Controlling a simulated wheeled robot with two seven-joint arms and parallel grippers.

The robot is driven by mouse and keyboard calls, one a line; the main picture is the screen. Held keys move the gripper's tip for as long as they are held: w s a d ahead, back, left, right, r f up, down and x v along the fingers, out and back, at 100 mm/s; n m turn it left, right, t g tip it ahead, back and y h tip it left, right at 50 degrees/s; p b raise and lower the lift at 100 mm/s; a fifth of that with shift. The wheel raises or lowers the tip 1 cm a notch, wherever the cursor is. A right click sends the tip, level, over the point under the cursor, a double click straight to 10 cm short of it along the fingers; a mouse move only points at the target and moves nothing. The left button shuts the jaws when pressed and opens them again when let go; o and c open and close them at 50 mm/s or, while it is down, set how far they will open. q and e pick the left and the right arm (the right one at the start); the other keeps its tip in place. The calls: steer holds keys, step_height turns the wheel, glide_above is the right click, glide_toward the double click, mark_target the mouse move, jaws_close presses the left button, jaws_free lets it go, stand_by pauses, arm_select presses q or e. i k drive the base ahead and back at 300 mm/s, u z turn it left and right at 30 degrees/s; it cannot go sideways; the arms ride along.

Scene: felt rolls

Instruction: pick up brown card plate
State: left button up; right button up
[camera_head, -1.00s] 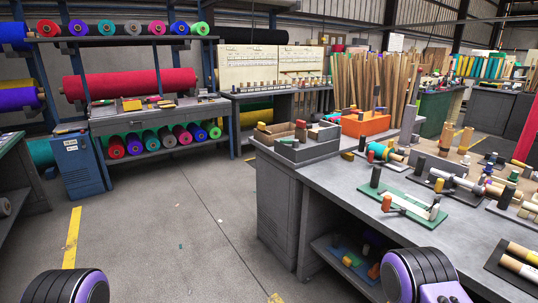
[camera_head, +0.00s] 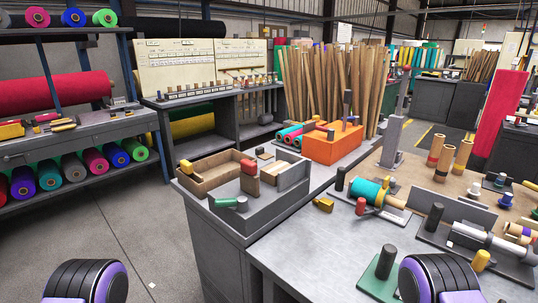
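I cannot single out the brown card plate for certain. A brown card-like tray (camera_head: 222,180) with raised sides lies in the grey open box at the near corner of the workbench. A flat brown board (camera_head: 425,178) lies further right on the bench, with several upright rolls standing on it. Only purple and black rounded parts of my arms show at the bottom left and bottom right. Neither gripper is in view.
The grey workbench (camera_head: 285,262) fills the right, with a teal roll (camera_head: 368,192), an orange box (camera_head: 333,146) and dark stands on it. Shelves of coloured rolls stand at the left.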

mark_target(260, 151)
steer(key=u, duration=1.45)
steer(key=i, duration=4.6)
steer(key=z, duration=2.25)
steer(key=i, duration=3.7)
steer(key=u, duration=0.05)
